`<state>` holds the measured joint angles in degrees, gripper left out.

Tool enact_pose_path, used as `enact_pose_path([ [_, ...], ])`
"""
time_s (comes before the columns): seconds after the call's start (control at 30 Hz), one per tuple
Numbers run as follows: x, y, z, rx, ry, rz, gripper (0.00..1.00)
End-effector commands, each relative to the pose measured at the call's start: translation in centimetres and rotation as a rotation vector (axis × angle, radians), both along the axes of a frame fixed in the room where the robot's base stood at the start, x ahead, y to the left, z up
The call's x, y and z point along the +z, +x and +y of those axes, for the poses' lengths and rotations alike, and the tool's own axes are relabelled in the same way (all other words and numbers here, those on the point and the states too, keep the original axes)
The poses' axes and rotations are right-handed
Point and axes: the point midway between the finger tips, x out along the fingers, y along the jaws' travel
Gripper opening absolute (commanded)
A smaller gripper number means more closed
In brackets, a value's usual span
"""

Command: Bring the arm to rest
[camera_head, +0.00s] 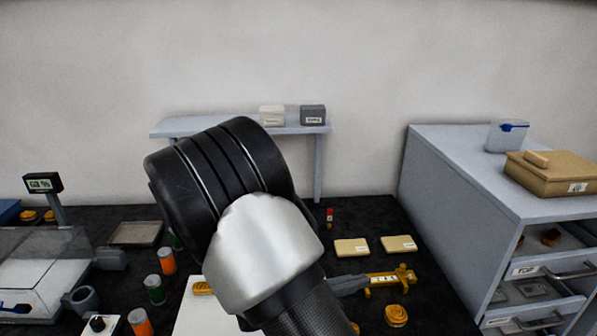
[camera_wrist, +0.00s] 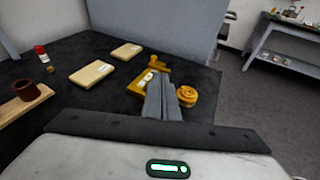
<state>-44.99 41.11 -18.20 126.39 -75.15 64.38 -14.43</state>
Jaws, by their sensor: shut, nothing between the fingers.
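My arm, black and silver, rises in the middle of the camera_head view and hides part of the table behind it. My gripper (camera_wrist: 163,99) shows in the camera_wrist view with its two grey fingers together and nothing between them. In the camera_head view its grey fingers (camera_head: 350,286) show just right of the arm. They point toward a gilt, cross-shaped piece with a white label (camera_head: 385,279), which also shows partly behind the fingers in the camera_wrist view (camera_wrist: 143,80). I cannot tell the fingers' height above the table.
A round gilt piece (camera_head: 396,315) and two cream blocks (camera_head: 352,247) lie near the fingers. Orange and green jars (camera_head: 167,261) stand left of my arm. A grey drawer cabinet (camera_head: 455,200) stands at right, a shelf (camera_head: 185,126) at the back.

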Motion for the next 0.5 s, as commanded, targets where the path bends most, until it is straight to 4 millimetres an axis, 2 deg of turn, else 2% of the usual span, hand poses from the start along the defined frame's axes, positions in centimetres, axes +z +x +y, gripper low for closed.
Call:
enact_pose_path([
  [0.03, 1.6, -0.7, -0.8, -0.06, 0.056, -0.032, 0.0],
  [0.23, 7.5, -6.2, -3.1, -0.424, 0.412, -0.227, 0.0],
  [0.37, 11.3, -9.8, -3.1, -0.669, 0.667, -0.382, 0.0],
  [0.5, 15.8, -12.9, -1.9, -0.902, 0.939, -0.56, 0.0],
])
